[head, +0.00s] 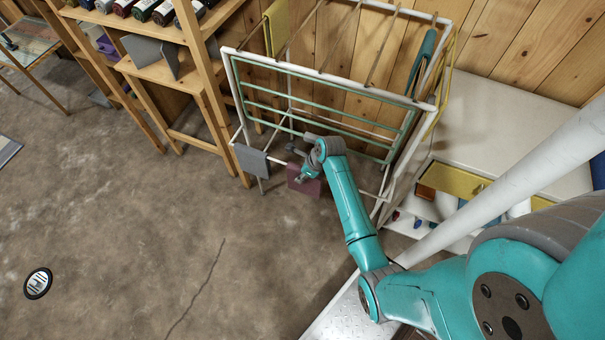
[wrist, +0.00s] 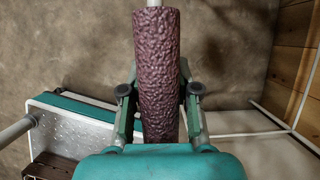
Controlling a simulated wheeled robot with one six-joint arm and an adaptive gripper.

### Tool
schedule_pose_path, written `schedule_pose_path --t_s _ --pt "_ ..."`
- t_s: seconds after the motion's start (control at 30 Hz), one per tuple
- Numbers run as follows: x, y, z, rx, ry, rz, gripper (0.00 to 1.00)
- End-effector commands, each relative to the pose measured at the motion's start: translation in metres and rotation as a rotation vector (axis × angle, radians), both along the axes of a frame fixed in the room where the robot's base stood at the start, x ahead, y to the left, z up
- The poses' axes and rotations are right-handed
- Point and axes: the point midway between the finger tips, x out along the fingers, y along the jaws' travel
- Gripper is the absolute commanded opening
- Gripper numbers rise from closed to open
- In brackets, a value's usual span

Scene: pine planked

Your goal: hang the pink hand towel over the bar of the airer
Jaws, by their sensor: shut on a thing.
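The pink hand towel (head: 306,186) looks dusky plum and hangs at the low front bar (head: 277,163) of the white and green airer (head: 232,88). In the wrist view the towel (wrist: 156,60) lies lengthwise along the bar, and the white bar end (wrist: 153,3) shows beyond its top. It appears draped over the bar. My gripper (head: 307,173) is at the towel, and in the wrist view its fingers (wrist: 159,92) sit on both sides of it, shut on it. The towel's underside and the bar beneath it are hidden.
A grey cloth (head: 250,160) hangs on the same bar to the left. A yellow cloth (head: 278,27) and a teal cloth (head: 424,60) hang higher on the airer. A wooden shelf (head: 205,95) stands left; a white cabinet (head: 510,140) stands right. The floor in front is mostly clear.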

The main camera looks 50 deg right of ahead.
Motion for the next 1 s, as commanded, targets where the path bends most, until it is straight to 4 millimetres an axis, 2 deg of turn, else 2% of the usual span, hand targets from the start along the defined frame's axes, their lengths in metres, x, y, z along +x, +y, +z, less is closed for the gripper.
schedule_pose_path --t_s 0.23,1.0 --pt "0.001 0.000 0.008 -0.001 -0.001 0.001 0.11" --pt "0.001 0.000 0.087 -0.001 -0.003 -0.001 0.11"
